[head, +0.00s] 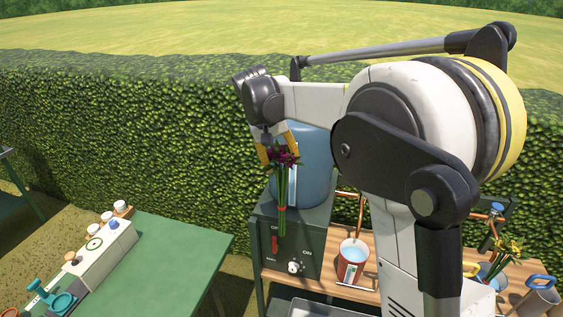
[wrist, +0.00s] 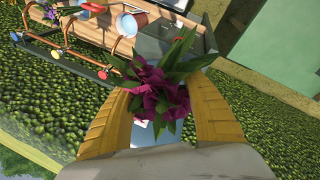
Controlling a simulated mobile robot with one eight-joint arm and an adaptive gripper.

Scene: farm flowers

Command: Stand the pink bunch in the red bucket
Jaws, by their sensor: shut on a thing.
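The pink bunch (head: 284,156), with dark magenta flowers, green leaves and long green stems, hangs upright in my gripper (head: 277,153). The yellow fingers are shut on it just below the blooms. In the wrist view the flower heads (wrist: 158,97) fill the space between the fingers (wrist: 163,100) and hide the stems. The stems hang in front of the blue tank and the dark green box. The red bucket (head: 345,270) stands on the wooden bench, to the right of and lower than the bunch. It has a pale label and light blue water inside. It also shows in the wrist view (wrist: 122,28).
A blue tank (head: 314,165) stands on a green box (head: 313,238) with switches, behind the bunch. Copper pipes and taps (head: 497,208) run behind the bench (head: 376,241). Another flower container (head: 490,272) and a grey bucket (head: 540,300) stand at right. A green table (head: 170,262) is at left.

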